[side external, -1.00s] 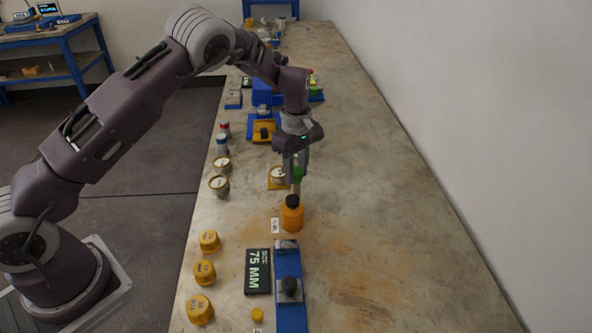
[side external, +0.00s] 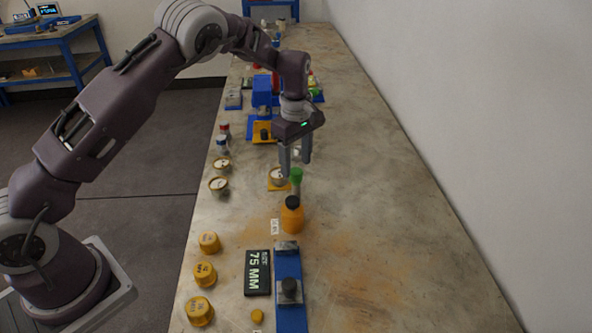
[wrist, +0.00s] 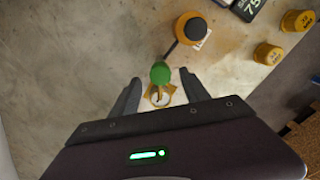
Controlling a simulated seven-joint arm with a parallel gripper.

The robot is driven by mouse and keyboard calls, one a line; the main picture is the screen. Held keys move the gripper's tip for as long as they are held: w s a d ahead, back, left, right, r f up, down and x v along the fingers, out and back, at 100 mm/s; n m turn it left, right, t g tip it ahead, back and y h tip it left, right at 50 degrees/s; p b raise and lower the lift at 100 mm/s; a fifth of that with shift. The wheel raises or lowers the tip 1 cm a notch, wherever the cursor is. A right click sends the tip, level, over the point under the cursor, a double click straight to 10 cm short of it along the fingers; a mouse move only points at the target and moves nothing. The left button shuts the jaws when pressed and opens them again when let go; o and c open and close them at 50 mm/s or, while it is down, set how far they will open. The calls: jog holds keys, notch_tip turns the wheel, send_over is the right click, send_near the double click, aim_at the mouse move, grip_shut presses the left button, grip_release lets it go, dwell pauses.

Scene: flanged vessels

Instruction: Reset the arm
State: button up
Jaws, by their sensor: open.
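My gripper (side external: 295,160) is open and empty above the bench, pointing down. In the wrist view its two fingers (wrist: 160,95) stand apart on either side of a green-topped item (wrist: 160,73). In the side view this green top (side external: 296,176) shows just below the fingertips, behind an orange vessel (side external: 292,215) with a black cap. The orange vessel also shows in the wrist view (wrist: 190,28). A round white-faced piece on a yellow base (side external: 278,178) lies beside the green-topped item.
A blue fixture (side external: 290,290) and a black "75 MM" sign (side external: 257,272) lie at the front. Several yellow caps (side external: 205,273) line the left edge. A blue and yellow device (side external: 263,105) stands behind. The right side of the bench (side external: 400,200) is clear.

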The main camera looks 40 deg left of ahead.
jog(key=shift+r, duration=1.75)
jog(key=s+d+r+m+t+h, duration=0.1)
jog(key=s+r+m+t, duration=0.2)
jog(key=s+r+m, duration=1.05)
jog(key=s+r+m+t, duration=0.1)
jog(key=s+r+m, duration=0.1)
jog(key=s, duration=0.9)
jog(key=s+r+m+t+y, duration=0.1)
jog(key=s+r, duration=0.1)
jog(key=s, duration=0.9)
jog(key=shift+s+d+r+m+t, duration=0.25)
jog(key=shift+d+r+m+t, duration=0.05)
jog(key=shift+d+m, duration=0.1)
